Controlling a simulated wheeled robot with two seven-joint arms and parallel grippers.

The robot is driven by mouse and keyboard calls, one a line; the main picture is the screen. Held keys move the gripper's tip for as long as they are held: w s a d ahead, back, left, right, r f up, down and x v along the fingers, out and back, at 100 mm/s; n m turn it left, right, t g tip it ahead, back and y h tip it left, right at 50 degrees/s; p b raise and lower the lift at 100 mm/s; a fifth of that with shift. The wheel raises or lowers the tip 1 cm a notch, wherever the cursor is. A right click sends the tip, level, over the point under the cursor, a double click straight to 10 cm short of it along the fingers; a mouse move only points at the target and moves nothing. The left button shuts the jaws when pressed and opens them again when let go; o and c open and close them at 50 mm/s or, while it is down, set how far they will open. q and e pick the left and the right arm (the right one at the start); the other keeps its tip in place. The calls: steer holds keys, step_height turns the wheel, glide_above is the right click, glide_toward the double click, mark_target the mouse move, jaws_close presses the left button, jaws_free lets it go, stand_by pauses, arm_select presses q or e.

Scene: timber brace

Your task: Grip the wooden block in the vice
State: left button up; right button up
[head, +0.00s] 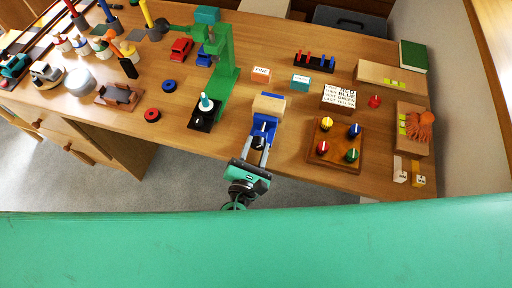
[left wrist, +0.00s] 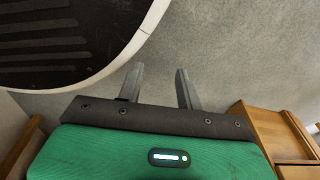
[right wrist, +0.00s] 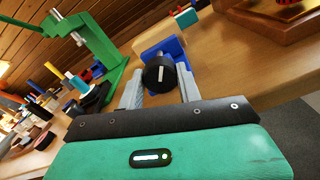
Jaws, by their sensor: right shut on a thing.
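The blue vice (head: 264,127) stands at the front edge of the table, and part of it shows in the right wrist view (right wrist: 178,50). The pale wooden block (head: 268,104) is at the vice's far end; it also shows in the right wrist view (right wrist: 157,36). Whether the jaws touch it cannot be told. My right gripper (right wrist: 160,88) is shut on the vice's black knob (right wrist: 160,74), which has a white mark and sits between the fingers. My left gripper (left wrist: 157,70) is open and empty above the grey floor, outside the head view.
A green press (head: 223,65) stands left of the vice. A wooden board with coloured knobs (head: 335,160) lies close on the right. Small labelled boxes (head: 261,75) stand behind. A red ring (head: 152,115) and blue ring (head: 169,85) lie left, with bare tabletop around them.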

steer(key=o, duration=0.9)
steer(key=shift+o, duration=0.5)
steer(key=shift+s, duration=0.1)
steer(key=shift+s+a, duration=0.1)
steer(key=shift+s, duration=0.15)
arm_select(q)
steer(key=w+r, duration=0.1)
steer(key=w+d+r+b, duration=0.1)
steer(key=w+r, duration=0.1)
steer(key=shift+d+r+b, duration=0.15)
steer(key=shift+b, duration=0.15)
arm_select(e)
steer(key=v, duration=1.3)
